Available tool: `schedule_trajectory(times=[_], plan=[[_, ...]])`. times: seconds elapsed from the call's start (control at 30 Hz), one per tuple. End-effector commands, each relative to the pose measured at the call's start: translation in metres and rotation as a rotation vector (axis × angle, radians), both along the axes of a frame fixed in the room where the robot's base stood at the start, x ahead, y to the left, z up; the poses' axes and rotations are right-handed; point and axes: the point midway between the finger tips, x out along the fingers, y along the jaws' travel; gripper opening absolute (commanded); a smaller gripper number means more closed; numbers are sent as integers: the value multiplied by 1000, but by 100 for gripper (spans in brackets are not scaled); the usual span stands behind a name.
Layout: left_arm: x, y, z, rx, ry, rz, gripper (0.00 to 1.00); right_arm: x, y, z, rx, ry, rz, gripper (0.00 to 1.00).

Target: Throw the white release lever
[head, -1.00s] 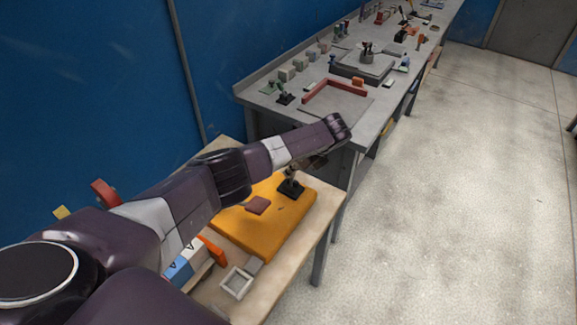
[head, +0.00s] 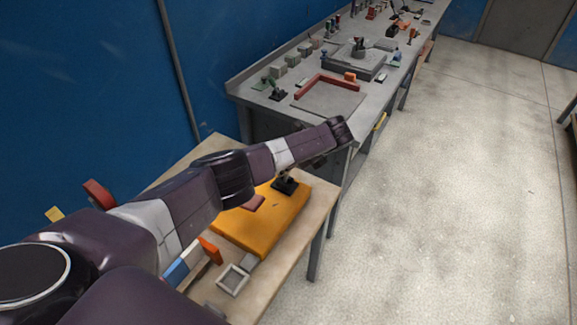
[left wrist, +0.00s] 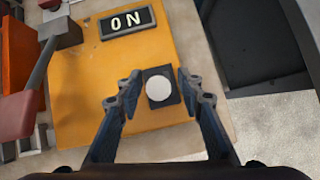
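An orange panel (head: 262,228) lies on the wooden table, with a black base (head: 285,187) near its far right end. In the left wrist view the panel (left wrist: 95,90) carries a dark plate reading "ON" (left wrist: 127,22). A round white knob (left wrist: 158,88), seen end-on, stands over a black rectangular base (left wrist: 173,98). I cannot tell its tilt. My left gripper (left wrist: 159,75) is open, with one finger on each side of the knob and gaps between. My right gripper is not in view.
A lever with a red grip (left wrist: 18,115) and a grey bar stands left of the knob in the left wrist view. A small grey square frame (head: 233,279) lies by the panel. A long grey bench (head: 345,125) with several items runs behind. The floor at right is clear.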

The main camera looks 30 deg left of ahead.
Motion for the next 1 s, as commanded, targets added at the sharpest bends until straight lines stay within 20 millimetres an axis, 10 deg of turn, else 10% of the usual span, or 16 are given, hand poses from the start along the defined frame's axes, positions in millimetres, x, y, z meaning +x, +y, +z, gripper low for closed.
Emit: schedule_trajectory(times=[0.27,1.0], plan=[[-1,-4,5,-1,0,-1,34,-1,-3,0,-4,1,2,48],[-15,-67,98,0,0,0,34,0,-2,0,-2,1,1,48]])
